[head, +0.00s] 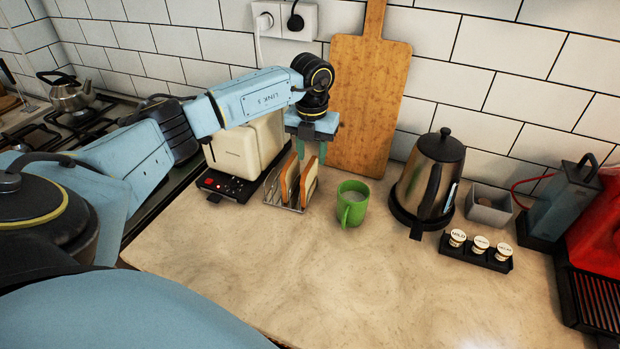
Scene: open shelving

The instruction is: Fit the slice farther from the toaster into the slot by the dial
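The cream toaster (248,145) stands at the back left of the counter on a black base with small red and white controls (225,184). My arm covers its top, so the slots are hidden, and I cannot clearly make out the dial. A wire rack (285,205) right of the toaster holds two upright bread slices, a nearer slice (290,179) and a farther slice (308,183). My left gripper (311,157) points down over the rack, its teal fingers at the top of the farther slice. I cannot tell whether they grip it. My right gripper is out of view.
A green mug (352,204) stands just right of the rack. A wooden board (368,95) leans on the wall behind. A kettle (428,180), a grey box (488,206) and a tray of small jars (476,252) are farther right. The front counter is clear.

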